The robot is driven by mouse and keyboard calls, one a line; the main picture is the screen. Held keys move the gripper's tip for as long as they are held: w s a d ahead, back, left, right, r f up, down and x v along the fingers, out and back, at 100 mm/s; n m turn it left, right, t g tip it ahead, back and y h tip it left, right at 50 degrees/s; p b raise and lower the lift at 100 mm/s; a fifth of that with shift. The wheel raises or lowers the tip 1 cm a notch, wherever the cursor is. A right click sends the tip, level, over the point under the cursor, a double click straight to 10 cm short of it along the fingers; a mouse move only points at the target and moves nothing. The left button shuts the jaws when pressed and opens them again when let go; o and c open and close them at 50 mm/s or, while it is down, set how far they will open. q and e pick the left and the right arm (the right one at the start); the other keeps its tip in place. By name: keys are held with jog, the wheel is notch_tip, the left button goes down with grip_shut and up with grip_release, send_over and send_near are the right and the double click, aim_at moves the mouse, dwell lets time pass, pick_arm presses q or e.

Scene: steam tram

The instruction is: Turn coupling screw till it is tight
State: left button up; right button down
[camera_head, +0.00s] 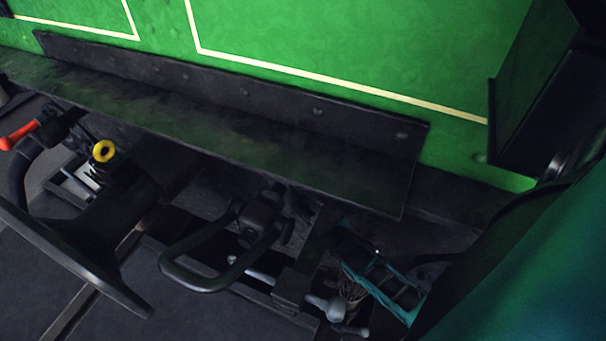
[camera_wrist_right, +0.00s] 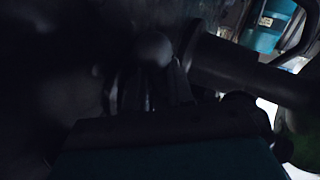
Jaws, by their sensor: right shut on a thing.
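The coupling hangs below the dark beam in the head view. Its black loop (camera_head: 205,282) sticks out to the left under a dark block (camera_head: 262,215). The coupling screw has a grey handle with a rounded grey end (camera_head: 333,309), just right of a dark block. My right gripper (camera_head: 345,298), with teal parts, comes in from the right and is shut at this handle; its fingertips are partly hidden in shadow. In the dark right wrist view a rounded grey end (camera_wrist_right: 152,48) shows by the gripper fingers (camera_wrist_right: 150,90). My left gripper is not in view.
A green panel (camera_head: 330,45) with cream lines rises behind the dark beam (camera_head: 230,130). A dark round buffer plate (camera_head: 75,255) stands at the left, near a yellow ring (camera_head: 103,151) and a red-handled part (camera_head: 18,136). A dark box-like part (camera_head: 535,90) is at upper right.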

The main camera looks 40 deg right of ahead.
jog(key=shift+d+r, duration=0.1)
dwell(0.3)
jog(key=c, duration=1)
grip_release()
jog(key=s, duration=0.4)
jog(key=s+r+p, duration=0.1)
jog(key=s, duration=0.7)
jog(key=shift+s+r, duration=0.4)
jog(key=shift+c, duration=0.2)
